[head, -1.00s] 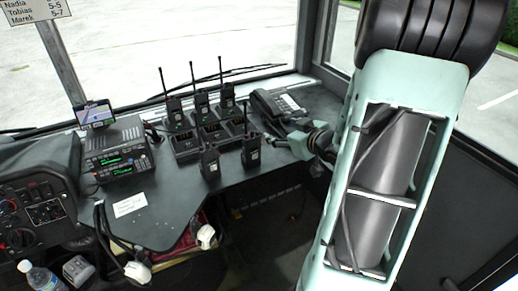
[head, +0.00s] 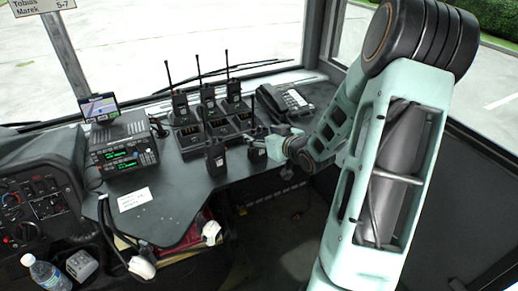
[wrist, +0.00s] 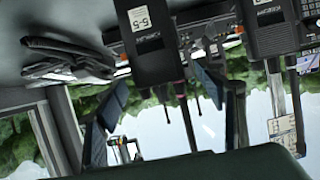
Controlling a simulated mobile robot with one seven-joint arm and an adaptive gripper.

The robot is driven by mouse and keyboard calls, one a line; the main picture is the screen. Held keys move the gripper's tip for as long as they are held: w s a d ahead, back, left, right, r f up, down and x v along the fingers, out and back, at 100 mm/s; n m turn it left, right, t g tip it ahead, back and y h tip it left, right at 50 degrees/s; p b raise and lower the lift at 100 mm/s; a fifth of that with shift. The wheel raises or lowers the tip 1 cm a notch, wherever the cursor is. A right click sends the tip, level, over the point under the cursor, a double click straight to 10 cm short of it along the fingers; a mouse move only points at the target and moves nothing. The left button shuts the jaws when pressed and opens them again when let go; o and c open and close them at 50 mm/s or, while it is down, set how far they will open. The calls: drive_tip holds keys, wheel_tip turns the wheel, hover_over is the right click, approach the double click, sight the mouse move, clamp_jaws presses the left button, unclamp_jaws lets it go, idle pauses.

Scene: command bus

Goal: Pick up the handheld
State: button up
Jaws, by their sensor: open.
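Several black handheld radios with antennas are on the dark dashboard. One handheld (head: 257,152) stands at the front right, right by my gripper (head: 274,143). In the wrist view, which looks upside down, this handheld (wrist: 150,40) seems to be the one with a "5-5" label. It lies ahead of and between the two fingers of my gripper (wrist: 163,95), which are apart. I cannot tell whether they touch it. A second handheld (head: 215,157) stands to its left and shows in the wrist view (wrist: 272,28). My gripper partly covers the near handheld in the head view.
More handhelds (head: 209,103) stand in a charger (head: 190,139) behind. A desk phone (head: 287,99) is at the right, behind my gripper. A radio console (head: 122,148) with a small screen (head: 98,107) is at the left. A white note (head: 134,199) lies on bare dashboard.

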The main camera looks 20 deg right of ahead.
drive_tip(key=shift+x, duration=1.05)
drive_tip(key=shift+r, duration=0.1)
clamp_jaws()
